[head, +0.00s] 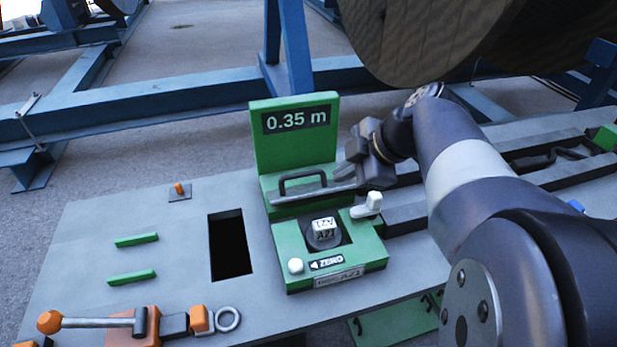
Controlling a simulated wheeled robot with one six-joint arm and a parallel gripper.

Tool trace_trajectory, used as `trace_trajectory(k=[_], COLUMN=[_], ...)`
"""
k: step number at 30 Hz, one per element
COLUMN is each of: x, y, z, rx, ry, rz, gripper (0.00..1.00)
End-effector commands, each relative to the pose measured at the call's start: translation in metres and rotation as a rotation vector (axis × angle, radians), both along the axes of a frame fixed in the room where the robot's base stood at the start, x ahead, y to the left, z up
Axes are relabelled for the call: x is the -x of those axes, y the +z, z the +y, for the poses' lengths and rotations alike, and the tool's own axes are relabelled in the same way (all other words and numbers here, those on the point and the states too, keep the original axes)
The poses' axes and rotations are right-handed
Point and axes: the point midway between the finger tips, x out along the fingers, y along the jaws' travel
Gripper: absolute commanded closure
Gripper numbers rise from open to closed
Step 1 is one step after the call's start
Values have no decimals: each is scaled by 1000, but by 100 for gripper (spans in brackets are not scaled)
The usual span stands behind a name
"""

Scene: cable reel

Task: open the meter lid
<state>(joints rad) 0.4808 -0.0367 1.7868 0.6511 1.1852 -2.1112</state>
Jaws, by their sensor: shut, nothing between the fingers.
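The green meter (284,244) stands on the grey bench. Its tall rear panel (296,155) is upright and carries a dark display reading "0.35 m". In front of it is a green section with a black handle (302,181) and a grey bar along its front; I cannot tell for sure whether this is the lid.
A dark rectangular opening (230,245) lies left of the meter. An orange-handled clamp (140,321) and two green bars are on the bench's left. A large wooden reel (430,35) hangs above at back right, with blue frame beams behind.

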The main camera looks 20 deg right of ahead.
Motion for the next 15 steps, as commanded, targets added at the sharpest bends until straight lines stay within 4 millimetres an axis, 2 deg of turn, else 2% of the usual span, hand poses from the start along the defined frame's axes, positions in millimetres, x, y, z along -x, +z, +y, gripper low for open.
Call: trace_trajectory(k=[7,15], x=[-8,-35], y=[-17,-63], z=[9,32], rx=[10,9], ry=[19,20], rz=[-10,-7], gripper=[100,100])
